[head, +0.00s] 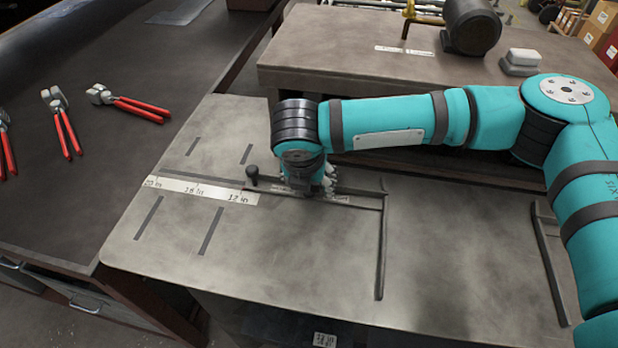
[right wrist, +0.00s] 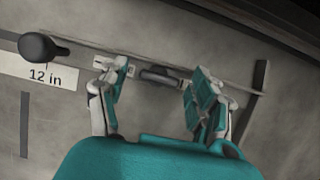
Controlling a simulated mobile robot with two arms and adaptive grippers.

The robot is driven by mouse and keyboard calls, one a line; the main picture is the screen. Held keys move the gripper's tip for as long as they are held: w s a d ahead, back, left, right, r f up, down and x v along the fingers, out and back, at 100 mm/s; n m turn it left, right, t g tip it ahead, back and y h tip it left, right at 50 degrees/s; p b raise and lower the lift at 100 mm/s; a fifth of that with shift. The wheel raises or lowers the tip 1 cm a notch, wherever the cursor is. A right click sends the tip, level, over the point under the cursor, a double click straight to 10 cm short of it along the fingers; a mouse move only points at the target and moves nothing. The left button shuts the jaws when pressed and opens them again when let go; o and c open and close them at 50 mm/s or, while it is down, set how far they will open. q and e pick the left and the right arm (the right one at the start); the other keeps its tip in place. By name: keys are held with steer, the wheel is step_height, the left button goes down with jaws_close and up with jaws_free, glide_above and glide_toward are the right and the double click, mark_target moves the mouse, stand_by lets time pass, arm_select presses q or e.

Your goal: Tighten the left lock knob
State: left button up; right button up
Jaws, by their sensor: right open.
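A black lock knob (head: 252,172) stands at the left end of a dark bar on the grey work table, beside the length scale. It also shows at the upper left of the right wrist view (right wrist: 36,46), outside the fingers. My right gripper (head: 312,186) is low over the bar, to the right of this knob. In the right wrist view my right gripper (right wrist: 158,78) is open, with its fingers apart around a small dark handle-like part (right wrist: 160,77); I cannot tell whether they touch it. My arm hides part of the bar in the head view. My left gripper is not in view.
A white scale strip (head: 202,190) with inch marks lies on the table (head: 290,265). A dark L-shaped guide (head: 381,245) runs to the right and front. Several red-handled tools (head: 138,108) lie on the left bench. A second bench (head: 350,68) stands behind.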

steer(key=c, duration=1.1)
steer(key=shift+s+r+m+p, duration=0.1)
steer(key=shift+r+m+p, duration=0.2)
steer(key=shift+p, duration=0.35)
steer(key=shift+c, duration=0.3)
steer(key=shift+f+m+h+p, duration=0.15)
steer(key=shift+m+h+p, duration=0.15)
steer(key=shift+m+p, duration=0.2)
steer(key=shift+f, duration=0.1)
steer(key=o, duration=1.2)
steer(key=shift+c, duration=0.2)
